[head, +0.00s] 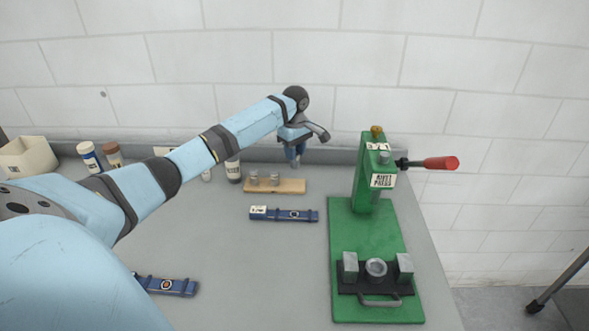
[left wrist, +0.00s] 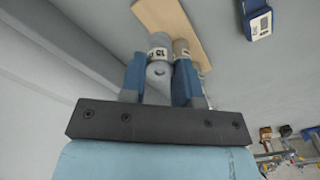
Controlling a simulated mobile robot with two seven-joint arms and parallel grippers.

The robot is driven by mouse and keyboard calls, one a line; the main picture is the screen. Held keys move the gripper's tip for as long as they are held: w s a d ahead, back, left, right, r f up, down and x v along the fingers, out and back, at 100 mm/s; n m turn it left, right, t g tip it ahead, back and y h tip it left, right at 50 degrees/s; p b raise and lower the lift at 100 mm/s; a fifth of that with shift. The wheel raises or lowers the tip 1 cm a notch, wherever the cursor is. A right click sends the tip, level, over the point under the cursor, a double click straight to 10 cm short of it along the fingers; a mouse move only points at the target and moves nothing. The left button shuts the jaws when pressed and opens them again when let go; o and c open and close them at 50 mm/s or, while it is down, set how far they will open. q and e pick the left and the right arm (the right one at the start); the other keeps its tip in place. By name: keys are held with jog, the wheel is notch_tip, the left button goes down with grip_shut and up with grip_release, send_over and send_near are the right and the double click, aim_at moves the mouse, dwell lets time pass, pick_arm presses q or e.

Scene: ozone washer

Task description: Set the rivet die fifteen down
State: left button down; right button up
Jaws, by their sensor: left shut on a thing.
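My left gripper (head: 294,155) is shut on the rivet die fifteen, a small grey cylinder. In the left wrist view the die (left wrist: 158,57) shows a "15" label and sits between the blue fingers (left wrist: 159,85). In the head view the gripper hangs above and behind the right part of the wooden block (head: 292,187), which also shows in the left wrist view (left wrist: 174,20). Two grey dies (head: 253,178) (head: 274,179) stand on the block's left half. Another labelled die (left wrist: 181,48) shows close beside the held one in the wrist view. My right gripper is not in view.
A green rivet press (head: 394,235) with a red-tipped lever stands on the right. Bottles (head: 233,170) and a cream bin (head: 26,157) stand at the back. The table's middle is mostly clear.

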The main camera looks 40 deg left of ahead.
pick_arm(q)
notch_tip(320, 180, down, 4)
jog(key=shift+r, duration=0.25)
notch_tip(320, 180, down, 4)
jog(key=shift+r, duration=0.2)
jog(key=c, duration=0.9)
grip_release()
jog(key=shift+f, duration=0.15)
jog(key=shift+o, duration=0.2)
